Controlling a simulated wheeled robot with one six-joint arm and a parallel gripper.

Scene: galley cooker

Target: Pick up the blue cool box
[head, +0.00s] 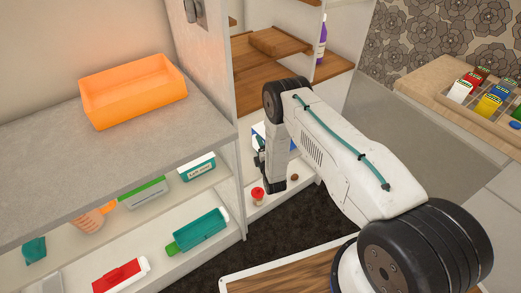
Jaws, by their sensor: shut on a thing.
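The blue cool box (259,131) is at the lower part of the white shelf unit in the middle of the head view. Only a small white and blue part of it shows, and my arm hides most of the rest. My gripper (263,163) is down at its front, with dark fingers partly hidden by my wrist. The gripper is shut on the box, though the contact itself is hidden. I cannot tell whether the box is clear of the shelf.
A red-and-white jar (257,195) and a small brown item (295,177) stand on the low shelf close to my gripper. An orange bin (133,91) sits on the grey counter (40,150) at left. Several packages fill the shelves below. Wooden shelves (265,65) are above.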

